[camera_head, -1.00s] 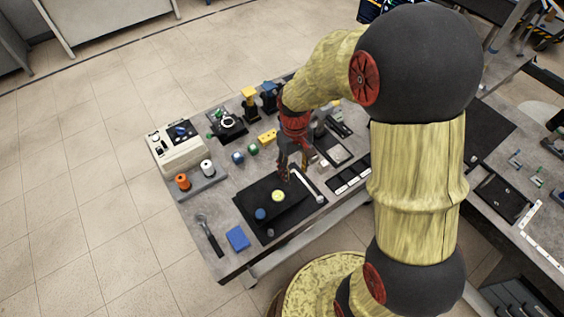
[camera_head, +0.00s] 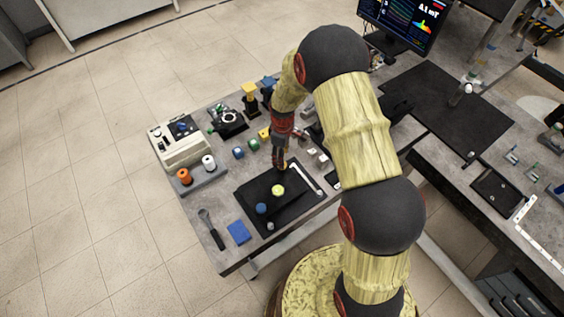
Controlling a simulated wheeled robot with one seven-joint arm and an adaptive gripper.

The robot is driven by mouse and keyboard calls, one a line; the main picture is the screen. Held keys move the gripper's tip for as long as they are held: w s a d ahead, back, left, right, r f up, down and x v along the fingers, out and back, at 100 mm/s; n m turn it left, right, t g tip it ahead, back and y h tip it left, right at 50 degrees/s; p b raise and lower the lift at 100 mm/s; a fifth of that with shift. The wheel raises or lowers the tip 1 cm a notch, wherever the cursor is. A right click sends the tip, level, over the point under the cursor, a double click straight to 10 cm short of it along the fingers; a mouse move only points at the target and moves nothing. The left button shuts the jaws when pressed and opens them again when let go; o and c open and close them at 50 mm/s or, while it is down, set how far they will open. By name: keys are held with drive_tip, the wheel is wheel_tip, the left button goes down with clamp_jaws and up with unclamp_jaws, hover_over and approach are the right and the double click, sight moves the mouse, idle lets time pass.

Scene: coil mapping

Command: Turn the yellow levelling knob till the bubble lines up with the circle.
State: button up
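A black plate (camera_head: 253,195) lies on the workbench below my gripper. On it stand a round yellow-green piece (camera_head: 278,190), a blue knob (camera_head: 261,208) and a small grey knob (camera_head: 270,226). I cannot tell whether the yellow-green piece is the level's vial or the yellow knob; no bubble or circle can be made out. My gripper (camera_head: 280,170) points down at the plate's back edge, just behind the yellow-green piece. Its fingers overlap from this side, so their opening and anything between them are hidden.
A white rod-like piece (camera_head: 305,178) lies right of my gripper. A cream instrument (camera_head: 180,145) with orange (camera_head: 184,176) and white spools stands left. A wrench (camera_head: 211,229) and blue pad (camera_head: 238,232) lie at the front left. Small blocks sit behind the plate.

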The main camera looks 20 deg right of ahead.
wheel_tip(320, 180, down, 5)
drive_tip(key=shift+f, duration=0.1)
drive_tip(key=c, duration=0.3)
drive_tip(key=c, duration=0.8)
drive_tip(key=shift+c, duration=0.2)
drive_tip(key=shift+m, duration=0.4)
